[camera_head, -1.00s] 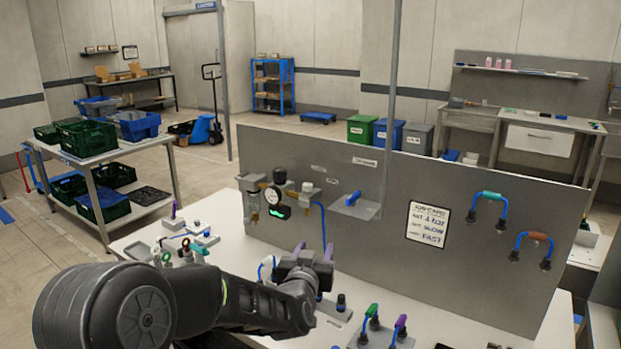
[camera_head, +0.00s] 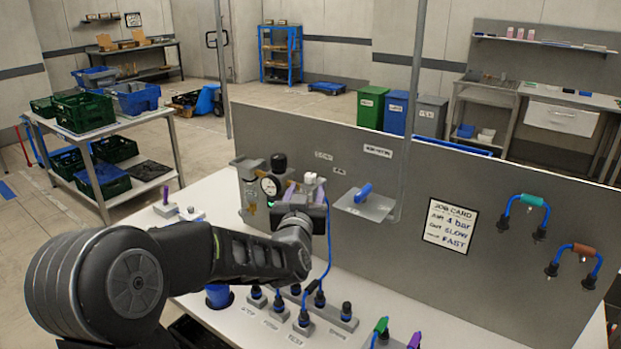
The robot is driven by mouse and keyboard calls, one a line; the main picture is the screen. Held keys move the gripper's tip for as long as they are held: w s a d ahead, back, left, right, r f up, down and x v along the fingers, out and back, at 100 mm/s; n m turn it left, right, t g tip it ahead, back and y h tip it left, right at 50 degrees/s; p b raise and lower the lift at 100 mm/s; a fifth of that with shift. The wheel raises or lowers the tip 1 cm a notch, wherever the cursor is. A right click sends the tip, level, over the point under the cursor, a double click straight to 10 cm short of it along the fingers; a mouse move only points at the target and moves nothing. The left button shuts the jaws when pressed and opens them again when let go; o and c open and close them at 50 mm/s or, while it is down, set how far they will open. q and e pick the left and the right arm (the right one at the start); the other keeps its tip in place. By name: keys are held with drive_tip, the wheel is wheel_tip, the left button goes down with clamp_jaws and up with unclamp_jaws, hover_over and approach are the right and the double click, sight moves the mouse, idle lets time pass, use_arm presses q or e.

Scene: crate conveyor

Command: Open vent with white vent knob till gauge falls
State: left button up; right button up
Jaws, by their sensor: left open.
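The white vent knob (camera_head: 310,178) sits on the valve assembly at the left part of the grey panel. The round white-faced gauge (camera_head: 269,187) is to its left, below a black knob (camera_head: 279,161); its reading is too small to tell. My left gripper (camera_head: 306,189) is open, with purple fingertips raised just in front of and below the white knob. I cannot tell whether the fingers touch it. The gripper hides the lower part of the valve assembly. My right gripper is not in view.
A blue lever valve (camera_head: 363,193) on a bracket is right of the knob. A job card (camera_head: 451,226) hangs on the panel. Blue-hosed couplings (camera_head: 524,208) are at the right. Several black-topped fittings (camera_head: 303,321) stand on the white bench below my left arm.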

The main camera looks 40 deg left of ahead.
sight(309, 181)
use_arm(q)
drive_tip(key=p+x, duration=0.1)
drive_tip(key=x, duration=0.6)
drive_tip(key=shift+c, duration=0.6)
clamp_jaws()
